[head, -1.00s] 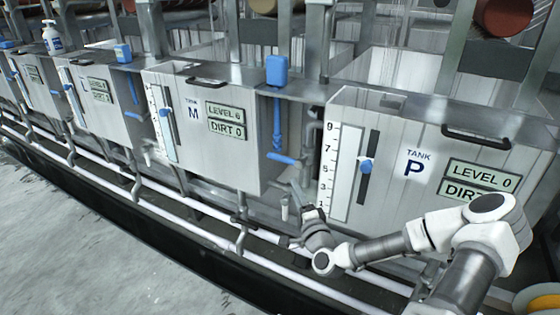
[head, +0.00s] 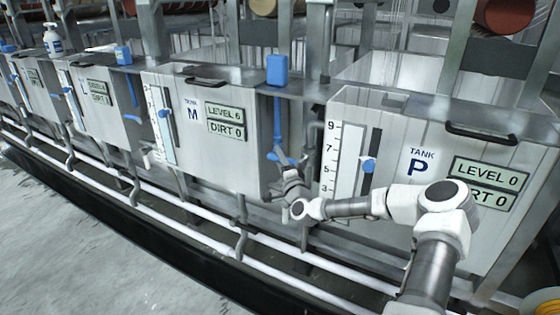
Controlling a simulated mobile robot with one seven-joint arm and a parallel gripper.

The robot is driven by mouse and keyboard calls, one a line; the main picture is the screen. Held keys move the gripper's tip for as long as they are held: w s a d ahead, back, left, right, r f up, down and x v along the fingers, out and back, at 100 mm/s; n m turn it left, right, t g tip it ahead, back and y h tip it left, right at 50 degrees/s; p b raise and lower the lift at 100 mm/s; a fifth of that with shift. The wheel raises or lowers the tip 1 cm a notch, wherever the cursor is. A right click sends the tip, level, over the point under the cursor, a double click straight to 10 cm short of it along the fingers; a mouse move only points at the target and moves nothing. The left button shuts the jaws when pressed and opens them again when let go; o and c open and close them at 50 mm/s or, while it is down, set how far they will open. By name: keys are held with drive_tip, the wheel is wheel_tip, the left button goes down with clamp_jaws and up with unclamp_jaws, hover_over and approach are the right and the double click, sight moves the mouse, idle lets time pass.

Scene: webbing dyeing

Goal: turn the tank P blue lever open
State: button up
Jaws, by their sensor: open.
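Tank P (head: 405,215) is the grey tank at the right, with a blue P and a "LEVEL 0" sign (head: 487,174). A blue lever (head: 273,157) sits low in the gap between tank M and tank P, just left of tank P's scale. It lies roughly level, and its middle is partly hidden by my gripper. My gripper (head: 284,166) is open with its fingers at the lever, reaching up from below. I cannot tell whether the fingers touch it or straddle it.
A blue box (head: 277,69) with a blue rod (head: 277,115) below it stands above the lever. Tank M (head: 200,140) is to the left, reading level 6. White pipes (head: 215,222) run along the front below. Open floor (head: 60,240) lies at the lower left.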

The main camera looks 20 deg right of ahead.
clamp_jaws()
idle(1.4)
